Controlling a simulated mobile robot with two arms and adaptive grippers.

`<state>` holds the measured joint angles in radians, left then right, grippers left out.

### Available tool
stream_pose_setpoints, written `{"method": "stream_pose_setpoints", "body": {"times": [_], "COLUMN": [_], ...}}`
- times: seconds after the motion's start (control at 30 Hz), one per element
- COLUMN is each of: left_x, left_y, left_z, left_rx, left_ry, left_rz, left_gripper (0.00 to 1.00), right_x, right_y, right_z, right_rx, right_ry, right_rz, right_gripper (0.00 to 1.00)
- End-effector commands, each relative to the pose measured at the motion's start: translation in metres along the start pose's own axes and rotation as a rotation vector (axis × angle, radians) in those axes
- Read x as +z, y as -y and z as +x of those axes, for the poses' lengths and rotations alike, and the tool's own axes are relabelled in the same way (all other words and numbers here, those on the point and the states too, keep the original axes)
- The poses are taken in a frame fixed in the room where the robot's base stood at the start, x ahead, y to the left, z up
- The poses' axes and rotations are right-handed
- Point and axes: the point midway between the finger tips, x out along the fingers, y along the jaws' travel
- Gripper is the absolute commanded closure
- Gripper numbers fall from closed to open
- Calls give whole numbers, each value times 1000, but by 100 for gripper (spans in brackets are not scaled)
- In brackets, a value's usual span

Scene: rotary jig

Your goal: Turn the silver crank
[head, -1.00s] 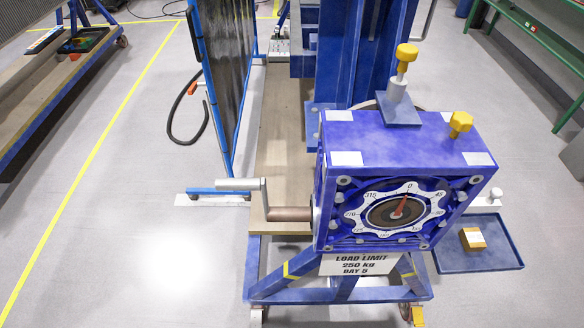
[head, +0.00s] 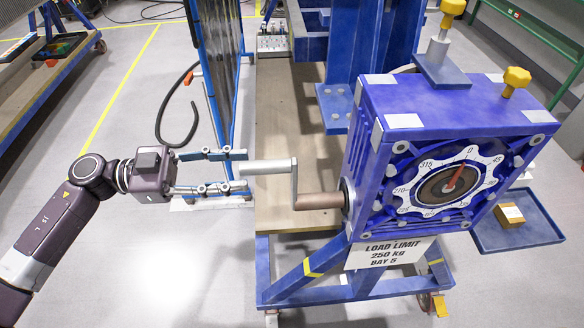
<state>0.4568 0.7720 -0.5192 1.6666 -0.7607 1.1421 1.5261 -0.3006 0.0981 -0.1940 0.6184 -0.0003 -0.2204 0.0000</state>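The silver crank (head: 294,184) sticks out from the left side of the blue gearbox (head: 372,165). Its silver handle (head: 266,167) points left, above a brownish shaft (head: 318,201). My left gripper (head: 243,171) comes in from the left and is open. Its two fingers are spread, one above and one below the level of the handle. The fingertips are at the handle's left end; I cannot tell whether they touch it. The dial (head: 447,187) on the gearbox front has a red pointer near 0. My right gripper is not in view.
The gearbox sits on a blue wheeled frame (head: 300,283) with a load limit sign (head: 396,253). A dark panel (head: 222,80) in a blue frame stands behind my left gripper. Floor at lower left is clear.

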Motion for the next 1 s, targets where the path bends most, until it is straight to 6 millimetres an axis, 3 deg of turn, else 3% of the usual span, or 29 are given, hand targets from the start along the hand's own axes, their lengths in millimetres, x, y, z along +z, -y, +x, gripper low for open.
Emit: {"method": "stream_pose_setpoints", "body": {"times": [0.5,0.87,1.0], "left_x": [-4,-2,-2], "left_y": [2,2,2], "left_z": [69,77,77], "left_rx": [-4,-6,-6], "left_ry": [-6,-4,-4], "left_rz": [2,1,1], "left_gripper": [63,63,75], "right_x": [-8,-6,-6], "right_y": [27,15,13], "right_z": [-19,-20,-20], "right_rx": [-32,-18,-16], "right_ry": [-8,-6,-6], "right_rz": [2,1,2], "right_gripper": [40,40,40]}}
